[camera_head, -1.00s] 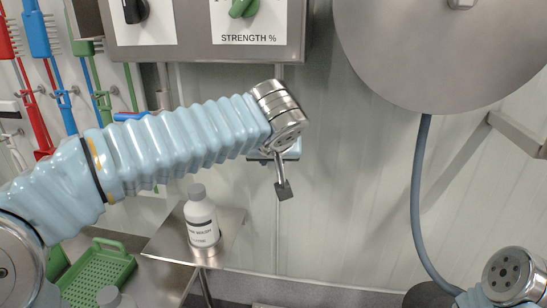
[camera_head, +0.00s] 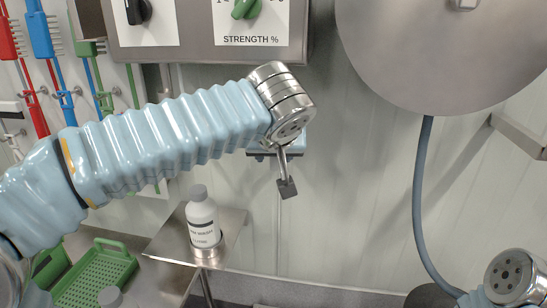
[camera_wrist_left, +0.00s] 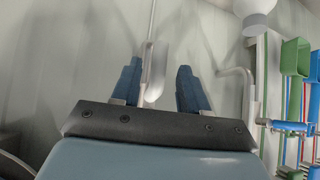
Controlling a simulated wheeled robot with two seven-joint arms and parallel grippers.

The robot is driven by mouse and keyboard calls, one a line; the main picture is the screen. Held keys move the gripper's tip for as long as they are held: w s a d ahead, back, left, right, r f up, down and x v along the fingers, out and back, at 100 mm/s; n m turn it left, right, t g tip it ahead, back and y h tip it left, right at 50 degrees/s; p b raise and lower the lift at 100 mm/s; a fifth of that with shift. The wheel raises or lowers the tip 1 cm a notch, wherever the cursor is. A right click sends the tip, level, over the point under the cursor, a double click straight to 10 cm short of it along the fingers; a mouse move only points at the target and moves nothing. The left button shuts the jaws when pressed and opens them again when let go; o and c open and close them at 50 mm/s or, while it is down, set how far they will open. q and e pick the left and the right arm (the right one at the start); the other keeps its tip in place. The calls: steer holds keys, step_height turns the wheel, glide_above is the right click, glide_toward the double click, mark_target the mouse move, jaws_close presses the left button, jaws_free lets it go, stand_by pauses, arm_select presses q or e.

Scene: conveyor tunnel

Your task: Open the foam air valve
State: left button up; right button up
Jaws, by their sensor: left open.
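In the left wrist view my left gripper (camera_wrist_left: 159,68) is open, its two blue fingers apart. A pale, flat, rounded lever-like piece (camera_wrist_left: 153,77) on a thin upright rod lies between them, nearer the left finger. I cannot tell whether it is the foam air valve's handle or whether a finger touches it. In the head view my left wrist hides most of the gripper. A metal stem with a dark square tip (camera_head: 287,188) shows just below. Only the end of my right wrist shows at lower right; its fingers are not in view.
A control panel (camera_head: 200,53) with knobs hangs above my left arm. A white bottle (camera_head: 203,218) stands on a metal shelf (camera_head: 165,250) below it. A large metal disc (camera_head: 430,50) and a grey hose (camera_head: 418,210) are right. Coloured brushes (camera_head: 42,40) hang left.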

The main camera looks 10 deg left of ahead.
arm_select(q)
steer(key=v, duration=0.9)
steer(key=shift+s+r, duration=0.25)
steer(key=shift+s, duration=0.05)
steer(key=shift+d, duration=0.1)
